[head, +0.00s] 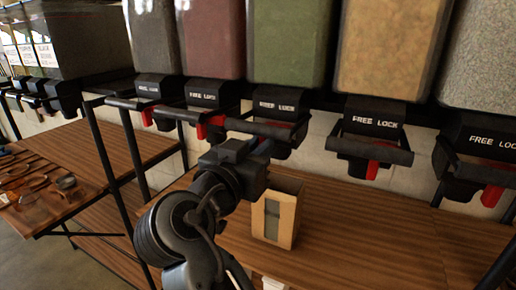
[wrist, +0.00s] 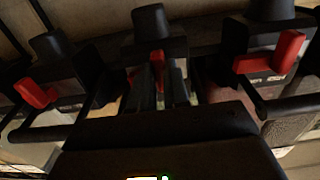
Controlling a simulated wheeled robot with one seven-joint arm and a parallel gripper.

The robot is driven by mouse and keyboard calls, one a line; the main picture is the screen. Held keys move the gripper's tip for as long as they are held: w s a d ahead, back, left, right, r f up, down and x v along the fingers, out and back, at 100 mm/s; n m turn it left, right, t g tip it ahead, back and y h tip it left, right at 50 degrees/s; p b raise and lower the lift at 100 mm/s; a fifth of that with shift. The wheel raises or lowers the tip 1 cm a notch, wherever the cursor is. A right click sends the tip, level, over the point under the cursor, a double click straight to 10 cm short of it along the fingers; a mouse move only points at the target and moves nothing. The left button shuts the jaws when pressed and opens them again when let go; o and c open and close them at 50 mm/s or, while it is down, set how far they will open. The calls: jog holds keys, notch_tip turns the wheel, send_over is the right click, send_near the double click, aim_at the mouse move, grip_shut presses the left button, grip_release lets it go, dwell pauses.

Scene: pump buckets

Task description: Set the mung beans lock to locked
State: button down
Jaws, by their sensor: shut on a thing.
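The dispenser with green contents (head: 289,45), which I take to be the mung beans, hangs in the middle of the row. Its black lock housing (head: 280,102) reads "FREE LOCK". My gripper (head: 265,150) is raised to the underside of this housing. In the wrist view my gripper (wrist: 161,82) has its two dark fingers close together around the middle red lock lever (wrist: 159,83). The gripper is shut on that lever. The fingers hide most of it, so its exact setting cannot be told. The head view shows the arm in front of the lever.
Neighbouring dispensers have red levers (head: 216,120) and (head: 372,168) and black protruding handles (head: 370,150) close on both sides. A cardboard box with a window (head: 286,212) stands on the wooden table (head: 350,245) below. The table's right part is clear.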

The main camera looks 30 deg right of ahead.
jog(key=shift+s+d+b, duration=0.65)
jog(key=shift+s+d, duration=0.15)
jog(key=shift+s, duration=0.25)
jog(key=c, duration=1.1)
grip_release()
jog(key=shift+a, duration=0.1)
jog(key=b+v, duration=0.2)
jog(key=v, duration=0.5)
jog(key=shift+s+a, duration=0.2)
jog(key=shift+s, duration=0.05)
jog(key=shift+f, duration=0.1)
